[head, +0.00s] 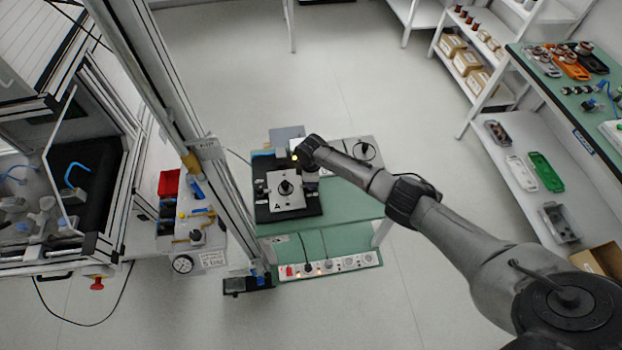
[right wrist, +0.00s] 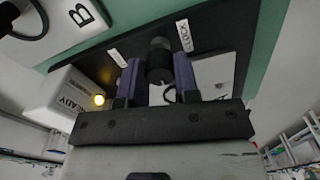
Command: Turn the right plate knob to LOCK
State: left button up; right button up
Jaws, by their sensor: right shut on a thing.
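In the right wrist view a dark round knob (right wrist: 160,52) stands between the two purple fingers of my right gripper (right wrist: 158,68), which is shut on it. A LOCK label (right wrist: 184,36) is beside the knob on the right; a second label (right wrist: 118,58) on the left is too small to read. The knob's pointer direction cannot be told. In the head view a pale plate (head: 275,196) marked A, with a dark post in its middle, lies on a black fixture (head: 300,211). My right wrist covers the fixture's right side there. My left gripper is out of view.
A white READY box (right wrist: 68,100) with a lit amber lamp (right wrist: 98,100) stands close to the left of the gripper. A plate marked B (right wrist: 50,22) with a dark cable lies beyond. The green bench (head: 345,203) is clear at the front right; a metal frame post (head: 222,190) stands at the left.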

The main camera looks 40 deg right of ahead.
dwell(0.3)
jog(key=o, duration=0.9)
jog(key=shift+r, duration=0.1)
jog(key=shift+r+p, duration=0.9)
jog(key=shift+r, duration=5.95)
